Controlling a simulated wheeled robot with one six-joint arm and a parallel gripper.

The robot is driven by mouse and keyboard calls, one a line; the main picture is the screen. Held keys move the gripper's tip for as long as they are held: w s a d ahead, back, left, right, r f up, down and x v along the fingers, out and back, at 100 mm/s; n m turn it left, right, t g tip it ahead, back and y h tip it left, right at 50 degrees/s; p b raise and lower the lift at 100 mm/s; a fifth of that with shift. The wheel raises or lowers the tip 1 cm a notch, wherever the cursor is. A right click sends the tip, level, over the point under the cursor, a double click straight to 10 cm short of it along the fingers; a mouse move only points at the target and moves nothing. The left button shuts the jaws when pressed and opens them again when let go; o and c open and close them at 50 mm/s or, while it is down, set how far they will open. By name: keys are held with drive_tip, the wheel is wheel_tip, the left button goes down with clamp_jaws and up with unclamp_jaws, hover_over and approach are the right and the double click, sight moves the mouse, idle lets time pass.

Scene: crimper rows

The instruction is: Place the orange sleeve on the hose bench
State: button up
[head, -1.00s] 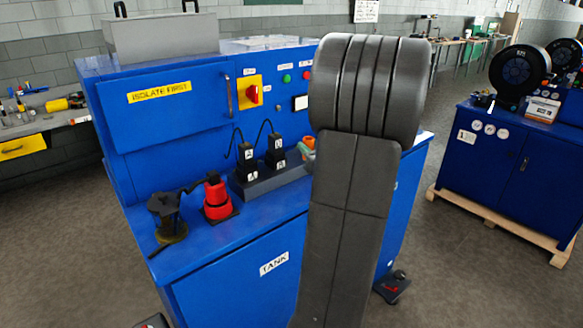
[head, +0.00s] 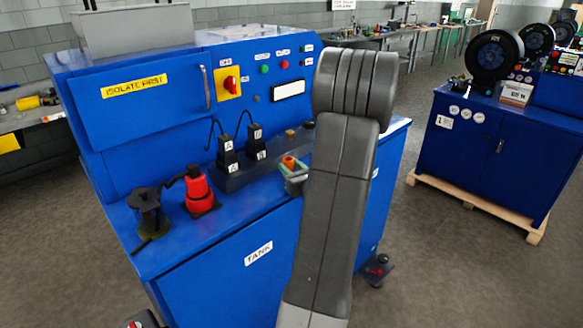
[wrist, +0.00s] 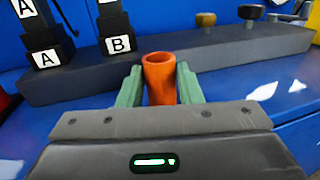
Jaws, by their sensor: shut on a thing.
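The orange sleeve (wrist: 160,78) is a short open-topped tube. It stands upright between the two green fingers of my gripper (wrist: 160,86) in the wrist view, and the gripper is shut on it. In the head view the orange sleeve (head: 289,162) and my gripper (head: 294,176) show just left of my grey arm, over the front right of the blue machine's ledge (head: 232,205). I cannot tell whether the sleeve's bottom touches anything. No label in view names a hose bench.
A dark block (head: 236,178) with black lettered plugs (head: 228,155) lies behind the sleeve. A red device (head: 199,191) and a dark spool (head: 149,212) stand on the ledge's left. Another blue cabinet (head: 490,145) with hose reels (head: 494,55) stands on a pallet at right. Grey floor lies between.

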drive_tip(key=shift+f, duration=0.1)
drive_tip(key=shift+f+b, duration=0.15)
drive_tip(key=shift+b, duration=0.15)
drive_tip(key=o, duration=0.9)
drive_tip(key=shift+o, duration=0.2)
drive_tip(key=shift+r, duration=0.2)
